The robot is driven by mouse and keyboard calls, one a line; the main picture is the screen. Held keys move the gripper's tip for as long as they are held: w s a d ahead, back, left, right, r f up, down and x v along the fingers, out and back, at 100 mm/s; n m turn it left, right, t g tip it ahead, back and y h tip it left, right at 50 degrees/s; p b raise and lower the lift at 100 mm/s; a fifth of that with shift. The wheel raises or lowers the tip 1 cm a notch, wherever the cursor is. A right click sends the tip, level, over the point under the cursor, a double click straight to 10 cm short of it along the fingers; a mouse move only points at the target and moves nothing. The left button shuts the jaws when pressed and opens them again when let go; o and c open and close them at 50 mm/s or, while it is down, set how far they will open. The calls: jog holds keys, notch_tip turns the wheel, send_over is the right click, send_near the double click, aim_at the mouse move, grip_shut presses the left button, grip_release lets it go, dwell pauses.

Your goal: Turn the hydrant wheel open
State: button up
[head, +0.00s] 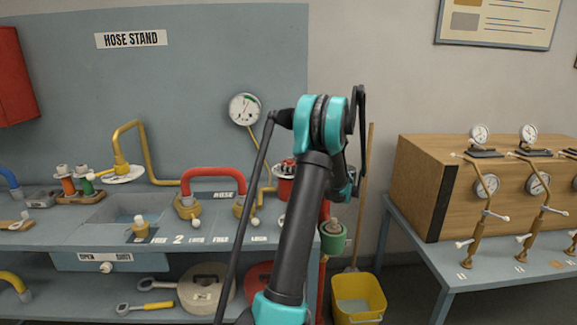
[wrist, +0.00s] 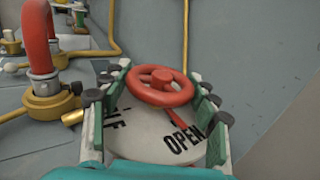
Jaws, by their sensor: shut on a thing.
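The red hydrant wheel (wrist: 162,86) shows in the wrist view, above a round white plate (wrist: 150,140). The plate reads OPEN at its lower right; the lettering on its left is partly hidden by a finger. A short red mark under the wheel's rim lies just above the word OPEN. My gripper (wrist: 160,77) has its fingers on both sides of the wheel and is shut on it. In the head view my arm covers most of the wheel and gripper.
A red hose arch (head: 213,180) on a brass fitting stands left of the wheel. A gauge (head: 244,109) rises behind on a yellow pipe. A yellow bucket (head: 359,298) stands on the floor at right. A wooden box (head: 420,190) sits on the right table.

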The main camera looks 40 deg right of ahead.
dwell(0.3)
jog(key=o, duration=1.2)
jog(key=v, duration=1.2)
jog(key=shift+w+d, duration=0.1)
